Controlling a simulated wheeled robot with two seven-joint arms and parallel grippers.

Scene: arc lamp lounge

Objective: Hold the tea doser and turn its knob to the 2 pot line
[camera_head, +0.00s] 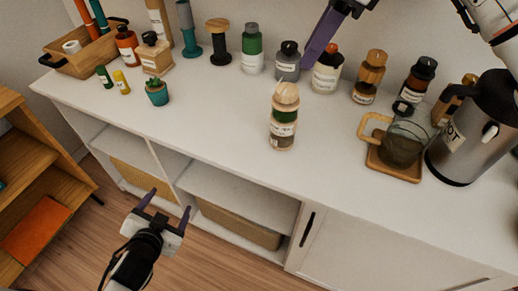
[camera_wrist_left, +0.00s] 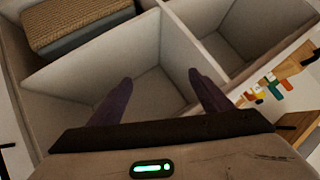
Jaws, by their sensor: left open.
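The tea doser, as far as I can tell, is the bottle (camera_head: 284,118) standing upright and alone near the middle of the white cabinet top. It has a pale wooden knob on top, a dark green band and a pale label; its line marks are too small to read. My left gripper (camera_head: 168,200) is open and empty, low in front of the cabinet's open shelves, well apart from the doser. Its spread fingers also show in the left wrist view (camera_wrist_left: 160,82). My right gripper (camera_head: 318,48) hangs over the back row; its purple finger shows, the rest is cropped.
A row of bottles and jars, including a green bottle (camera_head: 252,50) and a grey bottle (camera_head: 288,62), lines the back. A glass pitcher (camera_head: 402,145) on a wooden tray and a steel kettle (camera_head: 470,130) stand right. A cactus pot (camera_head: 157,94) stands left. The front top is clear.

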